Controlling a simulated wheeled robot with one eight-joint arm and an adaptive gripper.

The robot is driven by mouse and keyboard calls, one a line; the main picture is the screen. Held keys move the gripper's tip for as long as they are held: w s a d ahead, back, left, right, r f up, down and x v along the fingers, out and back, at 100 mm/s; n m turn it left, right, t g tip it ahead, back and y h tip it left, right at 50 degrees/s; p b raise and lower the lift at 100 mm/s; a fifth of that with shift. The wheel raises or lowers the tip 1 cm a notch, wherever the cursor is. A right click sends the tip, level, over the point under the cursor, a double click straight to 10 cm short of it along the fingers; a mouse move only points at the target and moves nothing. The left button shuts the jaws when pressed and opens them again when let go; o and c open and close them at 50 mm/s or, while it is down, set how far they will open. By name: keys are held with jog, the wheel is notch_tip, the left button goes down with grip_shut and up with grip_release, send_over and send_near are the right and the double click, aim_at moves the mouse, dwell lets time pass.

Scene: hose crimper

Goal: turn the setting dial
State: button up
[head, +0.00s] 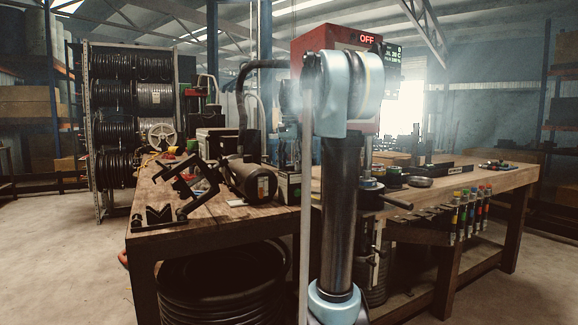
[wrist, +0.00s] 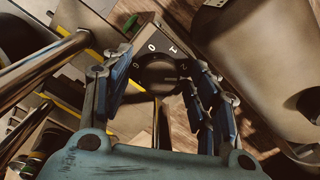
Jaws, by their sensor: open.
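The setting dial (wrist: 160,74) is a round black knob with a raised grip bar. It sits on a dark plate with white marks, including 0, 1 and 2, around its upper rim. My gripper (wrist: 158,66) is open in the wrist view, with one blue-padded finger on each side of the dial. I cannot tell whether either finger touches it. In the head view the red crimper (head: 308,42) shows an OFF sign, and a small screen with green text (head: 393,55) is beside it. My arm hides the dial and my gripper there.
Metal rods (wrist: 45,60) lie left of the gripper in the wrist view, and a large grey-brown rounded body (wrist: 270,60) is close on the right. On the workbench (head: 225,222) stand a dark motor-like cylinder (head: 247,180) and a black bracket (head: 190,185).

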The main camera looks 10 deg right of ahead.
jog(key=shift+c, duration=0.3)
jog(key=c, duration=1)
jog(key=m, duration=0.5)
jog(key=o, duration=1.1)
jog(key=shift+c, duration=0.2)
